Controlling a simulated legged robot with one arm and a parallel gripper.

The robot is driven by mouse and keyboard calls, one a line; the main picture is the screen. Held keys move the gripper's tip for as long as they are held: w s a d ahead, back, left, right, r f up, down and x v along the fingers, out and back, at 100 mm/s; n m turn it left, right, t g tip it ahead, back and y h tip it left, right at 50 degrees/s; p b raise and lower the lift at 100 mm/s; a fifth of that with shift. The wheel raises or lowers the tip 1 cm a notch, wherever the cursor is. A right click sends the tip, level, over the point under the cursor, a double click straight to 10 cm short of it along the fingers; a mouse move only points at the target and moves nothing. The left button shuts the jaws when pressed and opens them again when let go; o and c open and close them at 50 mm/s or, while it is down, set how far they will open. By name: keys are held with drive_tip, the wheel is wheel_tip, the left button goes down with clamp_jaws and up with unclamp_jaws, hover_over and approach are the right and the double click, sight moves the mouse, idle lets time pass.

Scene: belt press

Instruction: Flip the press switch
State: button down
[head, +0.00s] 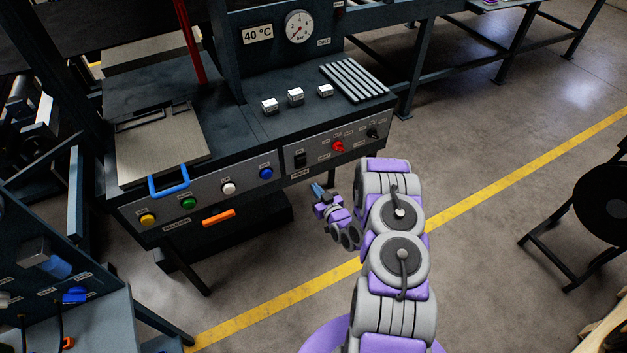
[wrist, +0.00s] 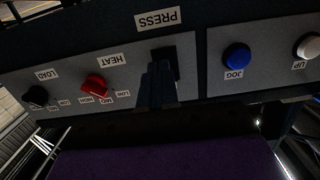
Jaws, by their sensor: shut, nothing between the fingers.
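The press switch (head: 300,160) is a black rocker on the grey front panel of the press. In the wrist view the panel appears upside down, and the switch (wrist: 168,53) sits beside the PRESS label (wrist: 158,18), partly hidden behind my fingers. My gripper (head: 317,188) is shut and empty, in front of and a little below the switch in the head view. In the wrist view its dark fingertips (wrist: 157,66) overlap the switch. I cannot tell whether they touch it, nor which way the rocker is set.
A red HEAT knob (head: 338,146) and a black LOAD knob (head: 373,133) lie right of the switch. Blue (head: 266,173), white (head: 229,188), green (head: 189,203) and yellow (head: 148,220) buttons lie left. A blue handle (head: 169,187) and an orange lever (head: 218,217) stick out.

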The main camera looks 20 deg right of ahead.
drive_tip(key=s, duration=0.5)
drive_tip(key=shift+s+f, duration=0.3)
drive_tip(key=shift+f, duration=0.05)
drive_tip(key=shift+a+r, duration=0.1)
drive_tip(key=shift+a, duration=0.2)
